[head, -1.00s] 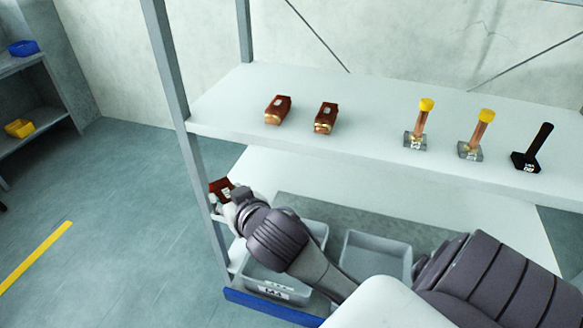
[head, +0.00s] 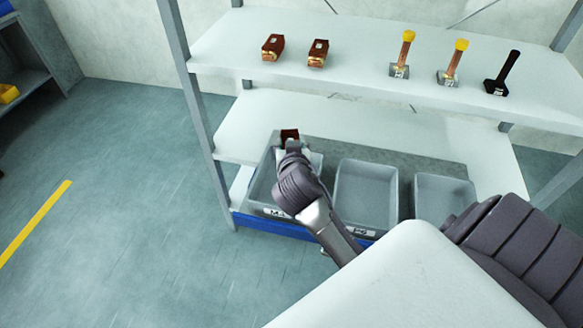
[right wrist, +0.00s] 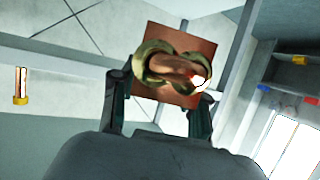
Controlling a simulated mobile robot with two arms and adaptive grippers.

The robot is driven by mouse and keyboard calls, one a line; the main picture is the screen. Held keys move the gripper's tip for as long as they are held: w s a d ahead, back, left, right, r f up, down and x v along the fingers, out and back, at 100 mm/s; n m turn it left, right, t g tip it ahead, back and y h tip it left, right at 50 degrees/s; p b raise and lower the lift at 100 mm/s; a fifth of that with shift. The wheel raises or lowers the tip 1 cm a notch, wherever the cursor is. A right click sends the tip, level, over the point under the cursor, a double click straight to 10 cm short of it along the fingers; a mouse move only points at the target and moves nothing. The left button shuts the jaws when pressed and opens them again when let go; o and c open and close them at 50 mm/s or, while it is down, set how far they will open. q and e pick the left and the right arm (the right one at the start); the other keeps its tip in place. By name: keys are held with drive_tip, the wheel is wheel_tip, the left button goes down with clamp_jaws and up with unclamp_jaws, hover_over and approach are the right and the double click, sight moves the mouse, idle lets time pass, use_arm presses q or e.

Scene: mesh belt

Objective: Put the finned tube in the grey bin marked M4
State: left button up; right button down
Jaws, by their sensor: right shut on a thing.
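The finned tube (head: 289,134) is a red-brown block with a square copper end face and brass-coloured bends, seen close in the right wrist view (right wrist: 205,55). My right gripper (head: 291,148) is shut on it; its two fingers (right wrist: 162,106) are on either side in the wrist view. The tube appears over the back part of the leftmost grey bin (head: 258,186), apart from its floor as far as I can tell. That bin's white front label seems to start with M; my arm hides part of it. My left gripper is not in view.
Two more grey bins, a middle one (head: 366,190) and a right one (head: 443,186), stand beside it on the lower level. The shelf above (head: 350,82) holds two brown blocks (head: 273,47), two yellow-topped pieces (head: 403,52) and a black one (head: 502,74). A grey post (head: 197,110) rises at left.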

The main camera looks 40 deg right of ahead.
drive_tip(key=s+d+f+m+g+h+p, duration=0.2)
drive_tip(key=s+d+f+m+g+h, duration=0.15)
drive_tip(key=d+f, duration=0.5)
drive_tip(key=w+a+f+b, duration=0.4)
drive_tip(key=f+b, duration=0.1)
drive_tip(key=f, duration=0.1)
drive_tip(key=w+a+f+b, duration=0.4)
drive_tip(key=f+b, duration=0.2)
drive_tip(key=f, duration=0.1)
drive_tip(key=shift+w+t, duration=0.35)
drive_tip(key=shift+w, duration=0.05)
drive_tip(key=shift+a+f, duration=0.1)
drive_tip(key=shift+f, duration=0.05)
